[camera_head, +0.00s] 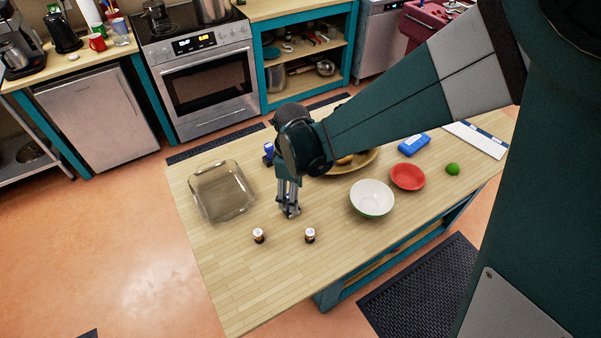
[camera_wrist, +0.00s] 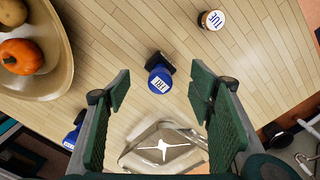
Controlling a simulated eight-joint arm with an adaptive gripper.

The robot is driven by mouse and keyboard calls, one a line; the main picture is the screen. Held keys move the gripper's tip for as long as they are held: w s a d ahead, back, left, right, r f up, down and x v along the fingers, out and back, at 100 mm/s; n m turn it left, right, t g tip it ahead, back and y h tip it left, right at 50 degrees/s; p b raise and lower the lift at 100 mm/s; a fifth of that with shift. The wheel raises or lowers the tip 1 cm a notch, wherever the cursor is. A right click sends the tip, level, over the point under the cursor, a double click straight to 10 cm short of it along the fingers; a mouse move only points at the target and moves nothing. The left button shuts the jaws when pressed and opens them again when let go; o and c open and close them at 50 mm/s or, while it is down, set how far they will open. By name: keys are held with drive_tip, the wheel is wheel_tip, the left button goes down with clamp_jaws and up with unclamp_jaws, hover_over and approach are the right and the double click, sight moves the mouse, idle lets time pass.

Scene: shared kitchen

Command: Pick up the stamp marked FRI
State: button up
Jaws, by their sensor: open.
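In the wrist view, a stamp (camera_wrist: 160,84) with a round blue and white top reading FRI and a dark base stands on the wooden table (camera_head: 225,290). It appears ahead of and between the spread fingers of my gripper (camera_wrist: 160,100), apart from both. My gripper (camera_head: 290,212) is open and points down over the table in the head view, where it and the arm appear to hide the FRI stamp. A stamp marked TUE (camera_wrist: 212,19) stands at the top right of the wrist view. Another blue stamp (camera_wrist: 72,138) shows at lower left, partly hidden by a finger.
A clear glass dish (camera_head: 222,190) lies left of my gripper. Two small white-topped stamps, one left (camera_head: 258,236) and one right (camera_head: 310,235), stand near the front. A white bowl (camera_head: 372,198), red bowl (camera_head: 407,176) and lime (camera_head: 452,169) are to the right. A wooden bowl (camera_wrist: 62,85) holds a pumpkin (camera_wrist: 21,56).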

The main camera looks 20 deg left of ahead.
drive_tip(key=shift+s+a+f, duration=0.25)
drive_tip(key=shift+a+f, duration=0.05)
drive_tip(key=shift+a, duration=0.2)
drive_tip(key=shift+f, duration=0.15)
drive_tip(key=shift+f, duration=1.15)
drive_tip(key=shift+f, duration=0.15)
drive_tip(key=shift+w+f, duration=0.2)
drive_tip(key=shift+f, duration=2.2)
drive_tip(key=shift+c, duration=0.3)
drive_tip(key=c, duration=0.9)
